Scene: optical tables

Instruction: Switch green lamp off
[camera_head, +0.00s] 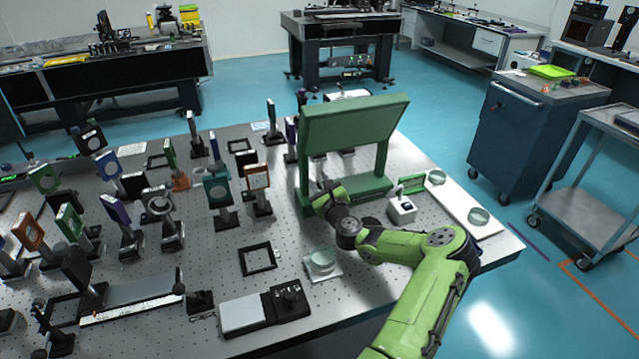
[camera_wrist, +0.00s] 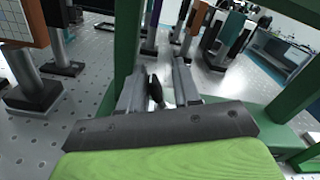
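A large green frame with a slanted green panel (camera_head: 352,133) stands on the perforated table. A small green-headed device (camera_head: 411,184) on a white base (camera_head: 402,209) stands to its right. I cannot tell for sure which is the green lamp, or whether either is lit. My gripper (camera_head: 328,197) is low at the frame, under the panel; its fingertips are hidden in the head view. In the wrist view my gripper (camera_wrist: 159,68) has its two fingers apart. A small dark upright piece (camera_wrist: 155,91) shows between them; contact is not clear. Green frame posts (camera_wrist: 127,45) rise beside the gripper.
Mounted optics crowd the table to the left, including a teal mount (camera_head: 218,187) and an orange mount (camera_head: 257,178). A round glass piece (camera_head: 322,261) lies near my arm. A white strip (camera_head: 458,205) with glass discs lies at the right edge.

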